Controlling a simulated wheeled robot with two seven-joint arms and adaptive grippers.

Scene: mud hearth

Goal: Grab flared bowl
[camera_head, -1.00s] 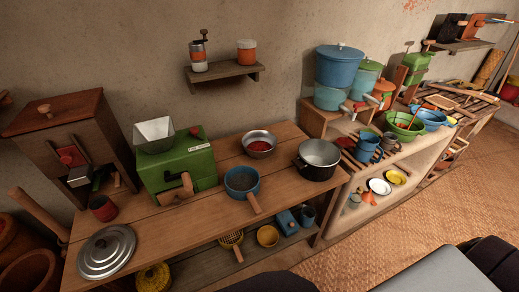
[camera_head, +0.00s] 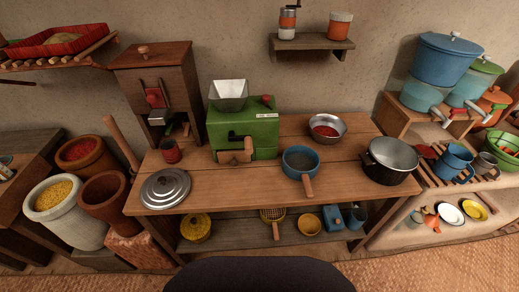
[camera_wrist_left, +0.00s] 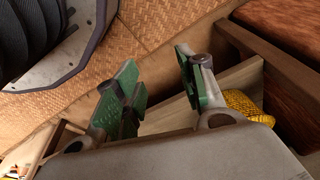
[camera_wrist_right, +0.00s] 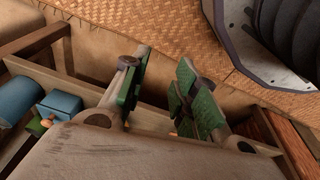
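A flared metal bowl (camera_head: 327,126) with red contents stands upright at the back right of the wooden table (camera_head: 225,199) in the head view. Neither gripper shows in the head view. My left gripper (camera_wrist_left: 162,91) shows in the left wrist view with its green-padded fingers apart and nothing between them. My right gripper (camera_wrist_right: 157,98) shows in the right wrist view, also with its fingers apart and empty. Neither wrist view shows the bowl.
A blue saucepan (camera_head: 300,163), a black pot (camera_head: 390,160) and a green grinder (camera_head: 243,134) stand near the bowl. A metal lid (camera_head: 165,188) lies at the table's left. A lower shelf (camera_head: 285,231) holds several items. Woven floor (camera_head: 420,268) is clear in front.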

